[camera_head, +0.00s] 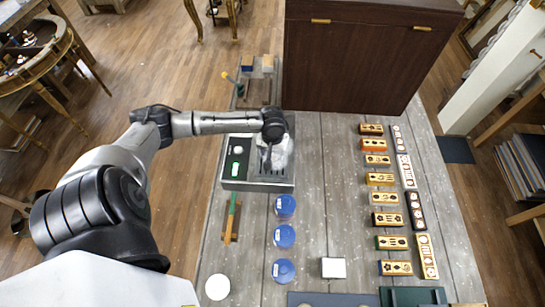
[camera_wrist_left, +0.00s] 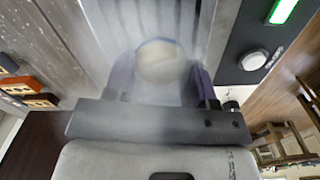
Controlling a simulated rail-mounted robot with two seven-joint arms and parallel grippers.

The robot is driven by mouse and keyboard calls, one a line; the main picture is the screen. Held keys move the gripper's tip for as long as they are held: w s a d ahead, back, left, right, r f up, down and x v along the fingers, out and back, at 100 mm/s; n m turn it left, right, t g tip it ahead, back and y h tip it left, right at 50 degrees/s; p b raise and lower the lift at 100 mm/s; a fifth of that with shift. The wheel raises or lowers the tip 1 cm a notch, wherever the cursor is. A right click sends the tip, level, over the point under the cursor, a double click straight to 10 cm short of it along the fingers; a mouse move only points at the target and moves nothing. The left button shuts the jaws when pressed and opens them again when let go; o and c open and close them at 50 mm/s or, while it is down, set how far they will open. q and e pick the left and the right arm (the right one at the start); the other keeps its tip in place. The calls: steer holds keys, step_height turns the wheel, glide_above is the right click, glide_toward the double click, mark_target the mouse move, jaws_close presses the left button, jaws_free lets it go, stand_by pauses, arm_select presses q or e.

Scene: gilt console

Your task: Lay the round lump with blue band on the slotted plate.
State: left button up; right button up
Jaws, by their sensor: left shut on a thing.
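The round lump with blue band (camera_wrist_left: 160,62) is pale, with a thin bluish rim, and sits between the two fingers of my left gripper (camera_wrist_left: 160,80) in the left wrist view. My left gripper is shut on it and also shows in the head view (camera_head: 268,158), pointing down over the slotted plate (camera_head: 268,178). The plate is dark with slots, on the right part of a grey device. Whitish haze hangs over the plate and blurs it in the wrist view. I cannot tell whether the lump touches the plate. My right gripper is not in view.
The device's panel (camera_head: 237,158) has a green light and white knob. Several blue-lidded jars (camera_head: 284,237) stand in front. A white block (camera_head: 333,267) lies nearby. Decorated boxes (camera_head: 387,198) line the right. A dark brown cabinet (camera_head: 355,60) stands behind. The middle of the table is clear.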

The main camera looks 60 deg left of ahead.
mark_target(272, 158)
arm_select(q)
steer(key=shift+f, duration=1.95)
steer(key=shift+f, duration=0.1)
steer(key=o, duration=0.9)
